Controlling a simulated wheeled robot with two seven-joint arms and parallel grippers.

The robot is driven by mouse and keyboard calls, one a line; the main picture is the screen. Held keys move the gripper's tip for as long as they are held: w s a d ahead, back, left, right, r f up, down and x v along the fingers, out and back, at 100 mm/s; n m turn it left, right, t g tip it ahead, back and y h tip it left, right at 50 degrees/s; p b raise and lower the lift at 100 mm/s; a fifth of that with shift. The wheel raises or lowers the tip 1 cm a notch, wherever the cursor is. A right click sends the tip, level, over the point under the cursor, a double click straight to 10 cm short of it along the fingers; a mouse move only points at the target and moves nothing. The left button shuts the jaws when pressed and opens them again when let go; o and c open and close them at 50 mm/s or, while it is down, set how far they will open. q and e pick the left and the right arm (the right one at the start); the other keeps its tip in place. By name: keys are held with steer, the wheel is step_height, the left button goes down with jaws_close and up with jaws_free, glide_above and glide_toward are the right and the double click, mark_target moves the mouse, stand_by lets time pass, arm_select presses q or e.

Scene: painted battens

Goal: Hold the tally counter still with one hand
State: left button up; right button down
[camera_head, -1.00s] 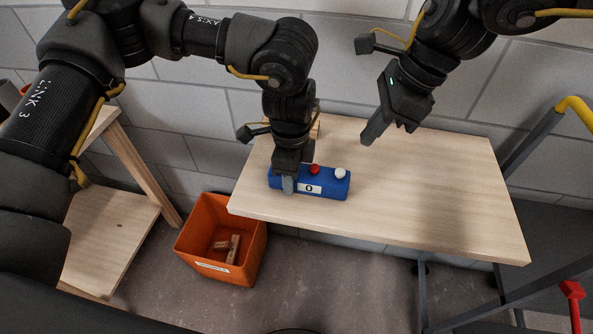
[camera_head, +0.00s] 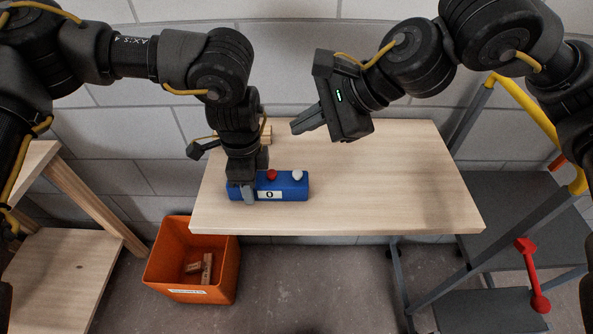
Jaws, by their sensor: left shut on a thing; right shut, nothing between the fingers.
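The tally counter (camera_head: 288,188) is a blue block on the wooden table near its front left edge. It has a red button (camera_head: 271,175) and a white button (camera_head: 297,175) on top, and a white label reading 0 (camera_head: 269,195) on its front. My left gripper (camera_head: 248,187) comes down from above and is shut on the left end of the counter. Its near finger shows on the front face; the far finger is hidden. My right gripper (camera_head: 296,126) is shut and empty, held above the table behind and to the right of the counter, pointing left.
Wooden pieces (camera_head: 265,134) lie at the table's back left, partly hidden by my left arm. An orange bin (camera_head: 192,262) with several wooden pieces stands on the floor below. The right part of the table (camera_head: 400,185) is clear. A grey frame with a yellow rail (camera_head: 540,125) stands at right.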

steer(key=shift+f, duration=0.1)
glide_above(303, 179)
steer(key=shift+f, duration=4.3)
steer(key=shift+f, duration=0.1)
steer(key=shift+f, duration=0.3)
steer(key=shift+f, duration=0.5)
steer(key=shift+s+r, duration=0.1)
steer(key=shift+r, duration=0.85)
steer(key=shift+r, duration=2.5)
